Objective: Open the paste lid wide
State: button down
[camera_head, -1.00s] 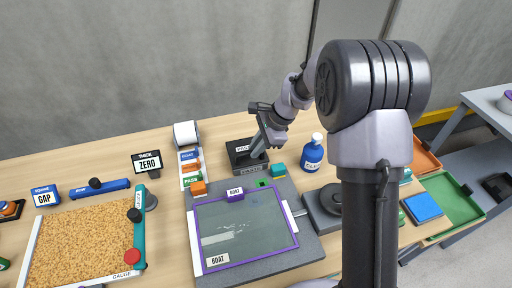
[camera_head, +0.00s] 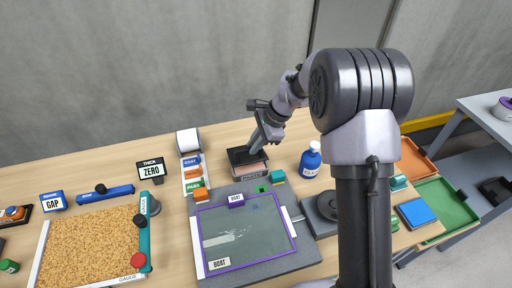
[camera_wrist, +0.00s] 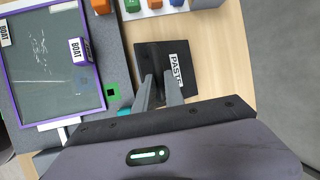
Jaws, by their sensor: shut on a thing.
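The paste box stands at the back of the bench, behind the purple-framed screen. Its black lid (camera_head: 240,155) is tilted up a little, and a pinkish-brown band (camera_head: 252,171) shows under it. In the wrist view the lid (camera_wrist: 152,56) is a dark square with a white PASTE label (camera_wrist: 177,70). My gripper (camera_head: 256,147) reaches down to the lid and is shut on its near part. In the wrist view my gripper (camera_wrist: 160,90) has both fingers at the lid's edge; the exact contact is hidden.
The purple-framed screen (camera_head: 292,232) lies in front of the box. A grey wall rises behind.

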jog(key=w+a+r+p, duration=0.2)
jog(key=w+p, duration=0.5)
jog(key=w, duration=0.5)
jog(key=shift+a+r+p, duration=0.2)
jog(key=shift+r+p, duration=0.15)
jog(key=shift+r, duration=0.2)
jog(key=shift+w, duration=0.2)
jog(key=c, duration=1.4)
grip_release()
jog(key=shift+w+a, duration=0.1)
jog(key=shift+w+f, duration=0.25)
